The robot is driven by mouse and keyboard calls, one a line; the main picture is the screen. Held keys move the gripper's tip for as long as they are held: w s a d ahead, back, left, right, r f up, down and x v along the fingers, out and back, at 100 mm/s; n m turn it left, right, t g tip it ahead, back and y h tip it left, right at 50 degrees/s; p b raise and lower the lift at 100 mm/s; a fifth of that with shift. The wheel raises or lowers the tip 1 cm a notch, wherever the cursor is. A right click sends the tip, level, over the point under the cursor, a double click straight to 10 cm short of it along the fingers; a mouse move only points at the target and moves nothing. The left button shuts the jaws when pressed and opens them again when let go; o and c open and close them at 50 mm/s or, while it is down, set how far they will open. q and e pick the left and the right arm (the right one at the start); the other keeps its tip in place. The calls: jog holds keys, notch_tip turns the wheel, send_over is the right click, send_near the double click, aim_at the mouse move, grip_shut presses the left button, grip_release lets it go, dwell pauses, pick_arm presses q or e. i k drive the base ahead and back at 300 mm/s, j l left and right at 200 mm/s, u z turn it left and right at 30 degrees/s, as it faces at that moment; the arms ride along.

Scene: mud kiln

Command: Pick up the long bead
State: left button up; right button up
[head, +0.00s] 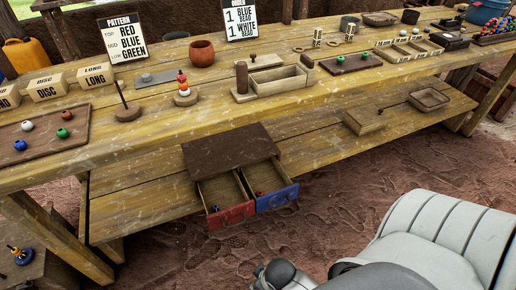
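I cannot pick out a long bead with certainty. A block lettered "LONG" (97,76) stands at the left of the table, beside blocks lettered "DISC" (47,87). An upright brown cylinder (242,77) stands by a wooden box, and small striped cylinders (317,38) stand farther back. Neither gripper can be made out. Grey and dark parts of my own body show at the bottom right.
A peg on a round base (125,107) and a beaded peg (183,90) stand near the table's front. A clay cup (202,53) is behind. Two open drawers, red (231,214) and blue (277,198), stick out on the lower shelf. Two signs stand at the back.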

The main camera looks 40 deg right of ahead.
aim_at(18, 253)
jog(key=z, duration=1.2)
jog(key=u, duration=2.1)
